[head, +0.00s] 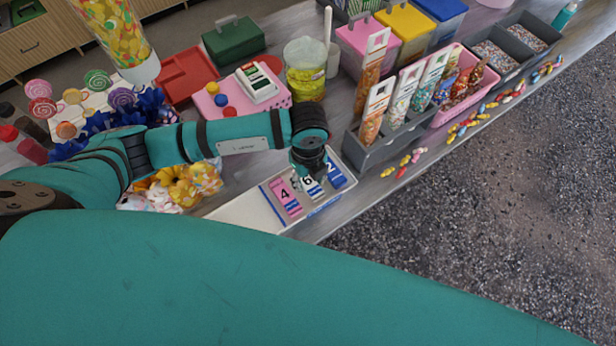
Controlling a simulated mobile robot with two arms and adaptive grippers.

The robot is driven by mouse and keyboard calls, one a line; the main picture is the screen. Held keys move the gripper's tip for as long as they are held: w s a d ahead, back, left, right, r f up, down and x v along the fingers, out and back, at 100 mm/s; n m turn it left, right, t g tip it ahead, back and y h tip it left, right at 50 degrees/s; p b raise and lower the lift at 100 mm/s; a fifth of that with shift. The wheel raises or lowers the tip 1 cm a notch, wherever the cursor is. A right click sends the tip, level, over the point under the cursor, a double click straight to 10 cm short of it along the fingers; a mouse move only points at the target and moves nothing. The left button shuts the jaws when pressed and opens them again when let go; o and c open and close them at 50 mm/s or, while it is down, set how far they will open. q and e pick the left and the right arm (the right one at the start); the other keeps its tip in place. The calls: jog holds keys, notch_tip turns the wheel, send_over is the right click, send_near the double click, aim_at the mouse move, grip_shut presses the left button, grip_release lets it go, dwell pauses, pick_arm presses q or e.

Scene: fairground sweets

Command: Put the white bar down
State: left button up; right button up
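The white bar (313,190), marked 6, shows in the head view in a shallow white tray (320,208) near the counter's front edge. It lies between a pink bar (285,196) marked 4 and a blue bar (336,177) marked 2. My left gripper (311,168) points down right over the white bar's far end and covers part of it. Its fingertips are mostly hidden behind its dark body, so I cannot tell whether they are shut on the bar or whether the bar is lifted. My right gripper is out of view.
A grey rack (388,148) with sweet tubes stands right of the tray. Loose sweets (403,163) lie along the counter edge. A pink box (228,103) and a tub of yellow sweets (305,75) stand behind my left arm. Bagged sweets (185,183) lie left of the tray.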

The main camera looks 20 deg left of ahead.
aim_at(308, 181)
pick_arm(q)
jog(key=shift+o, duration=0.9)
jog(key=shift+r+p, duration=0.25)
jog(key=shift+p, duration=0.05)
jog(key=shift+w+r+b, duration=0.1)
jog(key=shift+r+b, duration=0.25)
notch_tip(308, 181, up, 11)
jog(key=b, duration=0.2)
jog(key=shift+a, duration=0.1)
